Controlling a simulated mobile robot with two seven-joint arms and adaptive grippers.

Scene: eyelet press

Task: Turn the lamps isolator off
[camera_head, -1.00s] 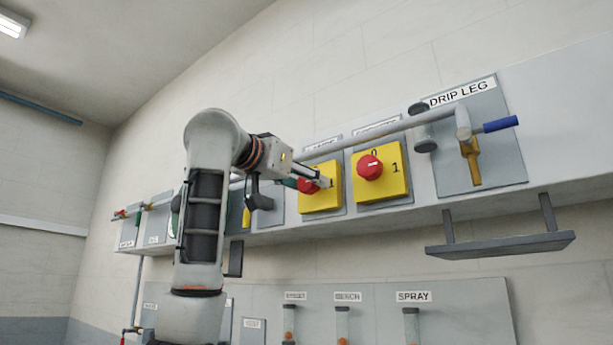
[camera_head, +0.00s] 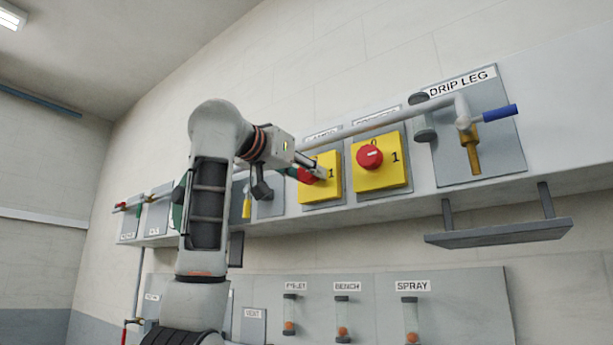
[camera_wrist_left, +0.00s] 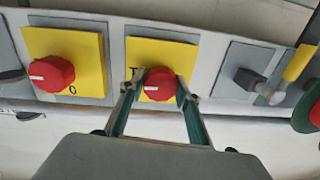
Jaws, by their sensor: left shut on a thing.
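The lamps isolator is a yellow box (camera_head: 322,190) on a grey plate, under a partly hidden label, left of a like isolator. Its red knob (camera_head: 306,175) is mostly covered by my left gripper (camera_head: 315,172) in the head view. In the left wrist view the knob (camera_wrist_left: 158,82) sits between the two fingertips, and my left gripper (camera_wrist_left: 160,88) is shut on it. The white mark on the knob points left in that view, the same way as on the neighbouring knob. A "1" shows on the box in the head view. My right gripper is in neither view.
The second yellow isolator (camera_head: 381,172) with a red knob is close on the right. A grey pipe (camera_head: 390,118) runs above both boxes to the DRIP LEG valve (camera_head: 468,140). A small shelf (camera_head: 500,232) juts out below right. Labelled sight tubes are lower down.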

